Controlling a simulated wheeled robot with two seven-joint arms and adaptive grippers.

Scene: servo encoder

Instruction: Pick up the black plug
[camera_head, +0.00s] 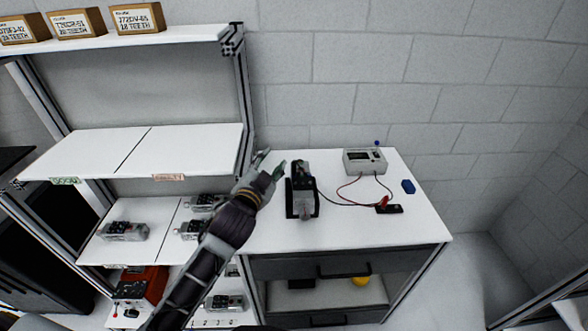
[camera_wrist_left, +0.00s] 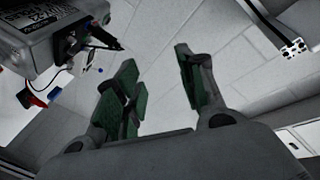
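A grey servo motor (camera_head: 303,203) sits in a black stand on the white table top, with black parts at its far end. In the left wrist view the motor (camera_wrist_left: 35,38) is at the upper left, with a black plug (camera_wrist_left: 70,46) at its end and a dark cable beside it. The plug looks seated in the motor. My left gripper (camera_head: 271,164) is left of the motor's far end, apart from it. Its green-padded fingers (camera_wrist_left: 160,85) are spread with nothing between them. My right gripper is not in view.
A grey meter (camera_head: 364,161) stands at the back, with red and black leads running to a small black block (camera_head: 389,209). A blue block (camera_head: 408,187) lies at the right. Shelves (camera_head: 130,150) with more motors stand left. The table's front right is clear.

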